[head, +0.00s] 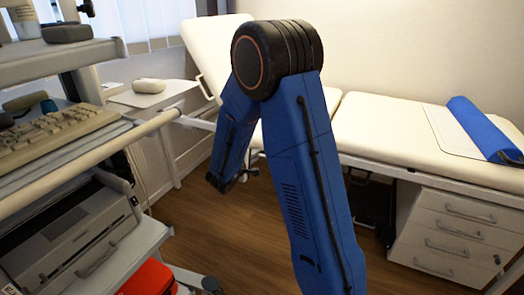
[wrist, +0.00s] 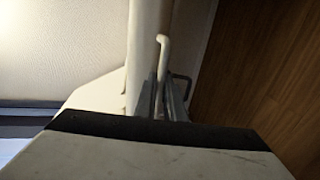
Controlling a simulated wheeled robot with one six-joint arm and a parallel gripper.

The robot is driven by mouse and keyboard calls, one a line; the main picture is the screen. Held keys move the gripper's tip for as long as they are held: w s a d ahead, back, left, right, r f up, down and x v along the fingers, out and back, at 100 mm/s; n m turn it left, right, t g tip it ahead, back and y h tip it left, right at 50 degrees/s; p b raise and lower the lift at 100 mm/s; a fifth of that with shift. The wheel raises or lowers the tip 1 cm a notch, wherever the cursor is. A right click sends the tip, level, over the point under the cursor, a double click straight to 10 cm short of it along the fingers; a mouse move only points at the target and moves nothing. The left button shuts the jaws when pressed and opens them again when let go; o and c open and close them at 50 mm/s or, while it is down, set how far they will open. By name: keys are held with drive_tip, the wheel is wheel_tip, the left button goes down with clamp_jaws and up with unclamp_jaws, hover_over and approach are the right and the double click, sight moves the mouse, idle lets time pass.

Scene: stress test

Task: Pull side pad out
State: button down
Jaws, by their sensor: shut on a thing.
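In the wrist view my gripper (wrist: 164,92) has its narrow grey fingers close together around a thin pale rod with a bent top (wrist: 163,48). The rod runs alongside a cream bar (wrist: 142,50), with a pale panel to its left. Which of these parts belongs to the side pad I cannot tell. In the head view my blue arm bends down in front of the cream examination couch (head: 385,130).
A trolley with a beige keyboard (head: 55,130) and a printer (head: 75,235) stands close on the left. A white drawer unit (head: 450,235) is under the couch at right. A blue roll (head: 485,128) lies on the couch. Wooden floor (head: 235,250) is clear between.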

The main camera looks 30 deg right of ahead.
drive_tip(key=shift+f+v, duration=0.25)
drive_tip(key=shift+v, duration=0.95)
drive_tip(key=c, duration=1.8)
unclamp_jaws()
drive_tip(key=shift+c, duration=0.2)
drive_tip(key=v, duration=1.7)
drive_tip(key=shift+a, duration=0.25)
drive_tip(key=shift+s, duration=0.15)
